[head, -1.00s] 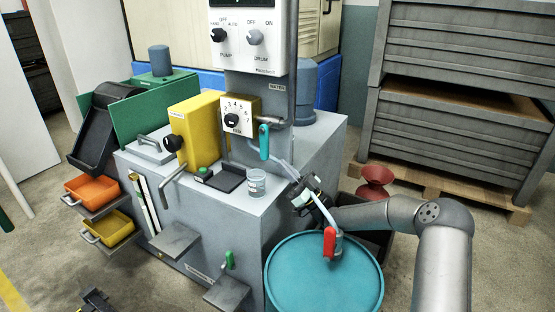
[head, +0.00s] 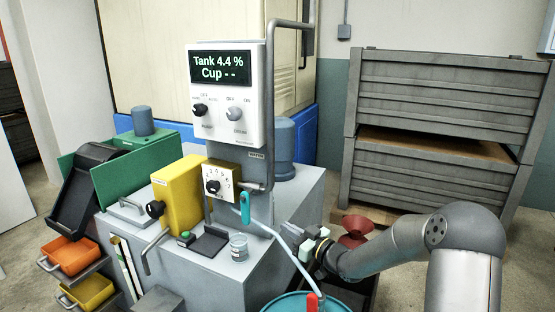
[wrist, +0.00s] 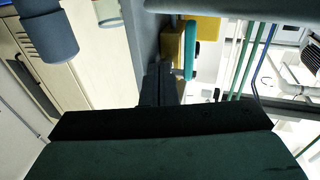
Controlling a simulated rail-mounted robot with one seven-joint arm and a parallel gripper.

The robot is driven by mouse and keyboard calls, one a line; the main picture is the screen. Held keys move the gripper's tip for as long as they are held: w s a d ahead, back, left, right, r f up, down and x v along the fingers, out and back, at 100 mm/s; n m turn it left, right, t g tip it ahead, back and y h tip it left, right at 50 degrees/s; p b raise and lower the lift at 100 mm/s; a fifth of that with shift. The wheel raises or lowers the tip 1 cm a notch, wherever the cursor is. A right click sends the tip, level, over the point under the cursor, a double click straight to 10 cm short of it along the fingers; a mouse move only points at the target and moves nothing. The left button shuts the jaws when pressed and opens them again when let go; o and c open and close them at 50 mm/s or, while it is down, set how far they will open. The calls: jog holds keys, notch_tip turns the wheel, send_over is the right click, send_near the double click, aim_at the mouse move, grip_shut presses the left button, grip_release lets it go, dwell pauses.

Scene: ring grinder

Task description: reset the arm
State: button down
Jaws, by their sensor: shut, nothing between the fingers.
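My gripper (head: 294,240) is shut and empty. In the head view it is right of the grey machine (head: 232,268), beside the pale hose (head: 284,246) and above the teal drum (head: 290,303). My arm reaches in from the lower right, bent at the elbow. In the wrist view my gripper's dark fingers (wrist: 158,85) are together, with a teal handle (wrist: 191,48) and a yellow part (wrist: 172,45) beyond them. I cannot tell from the head view whether the gripper touches the hose.
A control panel (head: 227,98) reads "Tank 4.4 %" and "Cup - -". A clear cup (head: 239,247) stands on the machine. A red valve handle (head: 312,301) is on the drum. A red funnel (head: 355,230) and stacked grey crates (head: 440,96) stand behind my arm.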

jog(key=s+d+r+m+g+h+p, duration=0.3)
jog(key=s+d+r+h+p, duration=0.3)
jog(key=s, duration=0.3)
jog(key=s+d+r+m+g+h+p, duration=0.35)
jog(key=s+r+h+p, duration=0.2)
jog(key=s+h, duration=0.3)
jog(key=s+r+m+g+p, duration=0.1)
jog(key=s+r+g+p, duration=0.1)
jog(key=s, duration=0.9)
jog(key=s+r+m+g+y+p, duration=0.1)
jog(key=s+r+g, duration=0.3)
jog(key=s, duration=0.8)
jog(key=shift+s+a+r+p, duration=0.15)
jog(key=shift+s+a+p, duration=0.15)
jog(key=shift+p, duration=0.6)
jog(key=shift+w+m, duration=0.1)
jog(key=shift+m, duration=0.15)
